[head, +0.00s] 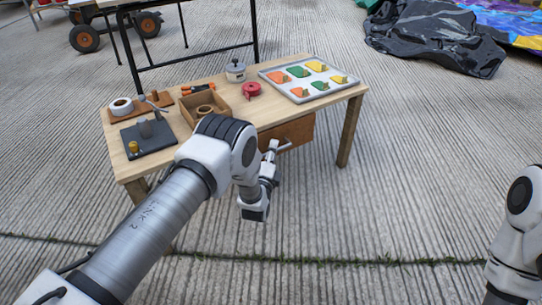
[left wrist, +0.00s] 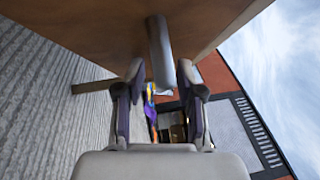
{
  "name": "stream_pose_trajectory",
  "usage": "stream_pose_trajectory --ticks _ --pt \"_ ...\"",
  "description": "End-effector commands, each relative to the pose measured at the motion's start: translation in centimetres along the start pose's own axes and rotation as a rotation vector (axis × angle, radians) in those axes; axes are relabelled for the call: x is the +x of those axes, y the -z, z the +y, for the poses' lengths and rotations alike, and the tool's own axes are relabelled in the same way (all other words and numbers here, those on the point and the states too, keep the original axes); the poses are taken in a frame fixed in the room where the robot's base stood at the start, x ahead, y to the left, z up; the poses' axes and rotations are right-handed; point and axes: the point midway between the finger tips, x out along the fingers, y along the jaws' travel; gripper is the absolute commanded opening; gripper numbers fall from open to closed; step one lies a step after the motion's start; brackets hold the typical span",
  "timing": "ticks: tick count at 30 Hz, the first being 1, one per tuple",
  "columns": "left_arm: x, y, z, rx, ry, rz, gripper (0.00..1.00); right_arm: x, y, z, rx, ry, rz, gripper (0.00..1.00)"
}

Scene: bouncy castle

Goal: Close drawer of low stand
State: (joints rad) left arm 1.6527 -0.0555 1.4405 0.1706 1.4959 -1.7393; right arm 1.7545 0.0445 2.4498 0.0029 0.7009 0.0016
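The low stand (head: 222,124) is a light wooden table with a brown drawer (head: 300,131) under the right part of its top. My left arm hides part of the drawer front, and I cannot tell how far it is pulled out. My left gripper (head: 279,148) is at the drawer front, close to its handle. In the left wrist view the left gripper (left wrist: 160,75) is open, its fingers apart. The grey bar handle (left wrist: 160,52) reaches between the fingertips from the brown drawer face (left wrist: 85,40); contact is unclear. My right gripper is out of view.
A black-framed table (head: 190,62) stands behind. The ground in front is clear.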

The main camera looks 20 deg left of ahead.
Motion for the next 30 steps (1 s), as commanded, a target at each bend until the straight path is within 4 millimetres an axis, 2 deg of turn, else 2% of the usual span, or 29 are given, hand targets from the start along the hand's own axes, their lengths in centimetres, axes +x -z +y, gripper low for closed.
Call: stream_pose_trajectory --ticks 5,12,15,20,30 --pt "-2.7 0.1 0.1 0.001 -0.004 0.002 0.37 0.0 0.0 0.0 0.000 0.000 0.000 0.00" --pt "-8.9 0.0 0.1 0.001 -0.005 0.002 0.37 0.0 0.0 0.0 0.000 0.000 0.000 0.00" --pt "-10.7 0.0 0.1 0.001 -0.003 0.001 0.37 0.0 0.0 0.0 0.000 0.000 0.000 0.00" --pt "-11.8 -0.1 0.0 0.000 0.000 -0.001 0.37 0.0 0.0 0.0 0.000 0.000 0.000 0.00" --pt "-11.7 -0.1 0.0 0.000 0.000 -0.001 0.37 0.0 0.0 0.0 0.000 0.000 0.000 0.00"
